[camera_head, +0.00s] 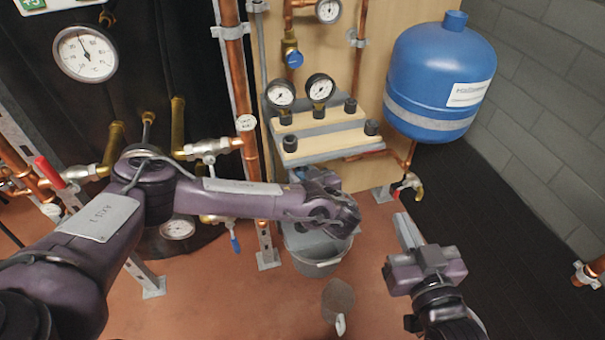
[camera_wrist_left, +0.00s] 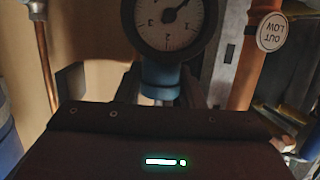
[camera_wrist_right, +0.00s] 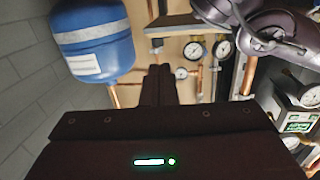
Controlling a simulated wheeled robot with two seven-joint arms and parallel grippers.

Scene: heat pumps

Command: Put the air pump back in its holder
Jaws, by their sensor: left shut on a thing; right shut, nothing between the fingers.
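My left gripper (camera_wrist_left: 160,85) is shut on the blue neck of a round white-faced gauge (camera_wrist_left: 168,22), which appears to be the air pump. In the head view a bit of blue (camera_head: 328,182) shows past my left gripper (camera_head: 318,180); my wrist hides most of it. Behind and above stands a pale wooden rack (camera_head: 325,142) with grey strips and several black knobs, perhaps the holder. I cannot tell whether the pump touches it. My right gripper (camera_head: 406,230) is shut and empty, right of the bucket; its fingers show in the right wrist view (camera_wrist_right: 160,75).
Two gauges (camera_head: 281,95) (camera_head: 320,88) stand at the rack. A blue tank (camera_head: 440,75) hangs to its right, and a copper pipe (camera_head: 238,75) runs to its left. A grey bucket (camera_head: 318,268) is below my left wrist. The floor at front right is mostly clear.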

